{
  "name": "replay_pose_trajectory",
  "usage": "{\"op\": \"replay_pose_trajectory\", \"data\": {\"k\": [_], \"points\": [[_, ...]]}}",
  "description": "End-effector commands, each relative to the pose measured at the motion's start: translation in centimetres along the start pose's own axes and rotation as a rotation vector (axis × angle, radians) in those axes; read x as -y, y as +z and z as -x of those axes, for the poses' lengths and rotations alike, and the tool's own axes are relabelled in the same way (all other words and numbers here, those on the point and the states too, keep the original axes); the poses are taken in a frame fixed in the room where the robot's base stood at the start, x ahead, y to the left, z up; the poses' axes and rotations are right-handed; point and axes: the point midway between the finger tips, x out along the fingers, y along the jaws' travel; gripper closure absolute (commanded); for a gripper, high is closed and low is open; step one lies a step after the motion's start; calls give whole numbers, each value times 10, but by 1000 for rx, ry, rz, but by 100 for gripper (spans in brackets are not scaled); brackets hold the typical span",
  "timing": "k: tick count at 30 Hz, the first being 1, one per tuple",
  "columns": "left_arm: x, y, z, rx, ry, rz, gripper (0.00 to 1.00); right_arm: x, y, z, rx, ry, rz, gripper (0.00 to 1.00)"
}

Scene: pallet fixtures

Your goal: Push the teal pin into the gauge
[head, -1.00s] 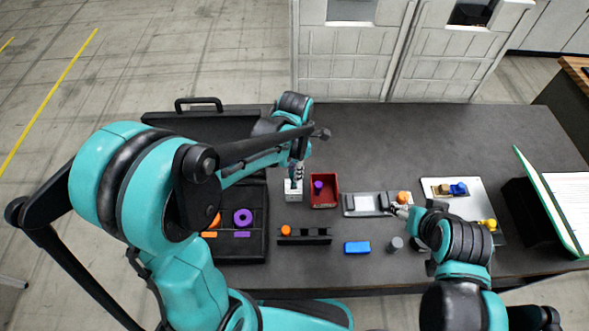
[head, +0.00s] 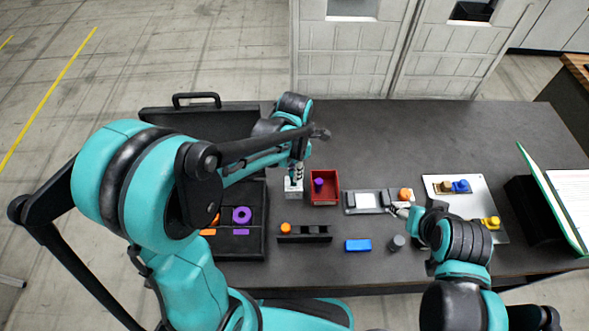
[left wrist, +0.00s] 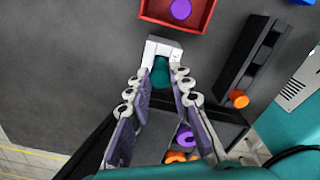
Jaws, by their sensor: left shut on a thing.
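The teal pin (left wrist: 160,72) is held between the fingertips of my left gripper (left wrist: 160,82), which is shut on it. The gauge is a small white block (left wrist: 162,46); the pin's far end meets its near side in the left wrist view. How deep the pin sits in it I cannot tell. In the head view my left gripper (head: 297,176) is right above the gauge (head: 293,190) and partly hides it. My right gripper (head: 402,209) is beside a grey fixture at right; its jaws are too small to read.
A red bin (head: 325,200) with a purple piece stands just right of the gauge. A black rack (head: 304,239) with an orange piece is in front. An open black case (head: 253,190) lies left. A blue block (head: 357,245) and grey cylinder (head: 397,242) lie nearer me.

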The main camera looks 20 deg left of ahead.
Motion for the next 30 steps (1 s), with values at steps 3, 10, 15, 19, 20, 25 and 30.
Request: {"op": "replay_pose_trajectory", "data": {"k": [3, 10, 15, 19, 20, 25, 30], "points": [[0, 0, -3, 0, 0, 0, 100, 0, 2, -2, 0, 0, 0, 39], [0, 0, -4, 0, 0, 0, 100, 0, 2, -2, 0, 0, 0, 39], [0, 0, -4, 0, 0, 0, 64, 0, 2, -2, 0, 0, 0, 39], [0, 0, -4, 0, 0, 0, 55, 0, 2, -2, 0, 0, 0, 39], [0, 0, -4, 0, 0, 0, 55, 0, 2, -2, 0, 0, 0, 39], [0, 0, -4, 0, 0, 0, 38, 0, 2, -2, 0, 0, 0, 39], [0, 0, -4, 0, 0, 0, 38, 0, 2, -2, 0, 0, 0, 39]]}}
